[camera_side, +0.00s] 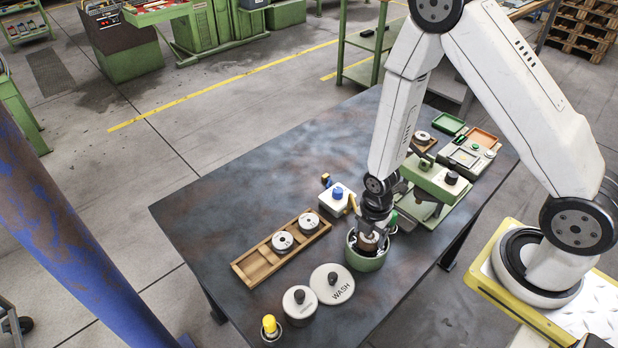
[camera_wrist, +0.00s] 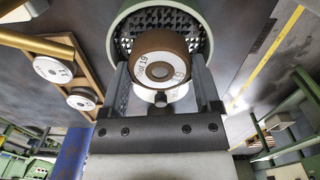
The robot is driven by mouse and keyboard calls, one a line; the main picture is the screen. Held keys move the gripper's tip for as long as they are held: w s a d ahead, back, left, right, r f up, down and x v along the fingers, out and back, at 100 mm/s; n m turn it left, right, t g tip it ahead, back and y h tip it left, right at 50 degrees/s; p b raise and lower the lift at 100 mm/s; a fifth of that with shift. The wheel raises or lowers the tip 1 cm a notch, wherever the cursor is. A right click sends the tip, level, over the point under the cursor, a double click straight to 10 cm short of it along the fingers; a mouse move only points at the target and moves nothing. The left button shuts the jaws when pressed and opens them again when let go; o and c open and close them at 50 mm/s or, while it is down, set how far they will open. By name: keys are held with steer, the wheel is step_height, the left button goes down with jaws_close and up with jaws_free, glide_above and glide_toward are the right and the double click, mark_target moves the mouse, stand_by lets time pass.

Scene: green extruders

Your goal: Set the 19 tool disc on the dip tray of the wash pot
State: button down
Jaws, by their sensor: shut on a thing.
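The 19 tool disc (camera_wrist: 160,72), a brown-rimmed disc with a white numbered face, is between the two fingers of my gripper (camera_wrist: 163,82). My gripper (camera_side: 373,222) is shut on it and points down into the mouth of the green wash pot (camera_side: 366,262). In the side view the disc (camera_side: 369,244) is mostly hidden by the fingers and the pot's rim. In the wrist view the dark, perforated dip tray (camera_wrist: 191,26) shows behind the disc, inside the pot's pale green rim (camera_wrist: 120,30). I cannot tell whether the disc touches the tray.
The round WASH lid (camera_side: 332,284) lies left of the pot, beside a lidded grey pot (camera_side: 300,304) and a yellow-capped bottle (camera_side: 270,328). A wooden rack (camera_side: 257,265) holds two white discs. A blue-capped container (camera_side: 338,200) and a green machine (camera_side: 437,181) stand close behind.

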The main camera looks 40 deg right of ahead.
jaws_free()
steer(key=shift+r, duration=0.15)
steer(key=shift+r, duration=3.4)
steer(key=shift+r, duration=0.1)
steer(key=shift+r+m, duration=0.45)
steer(key=shift+m, duration=0.25)
step_height(320, 180, up, 12)
steer(key=s+m+t, duration=0.2)
steer(key=m, duration=1.6)
steer(key=shift+d+t, duration=0.25)
steer(key=shift+t, duration=0.05)
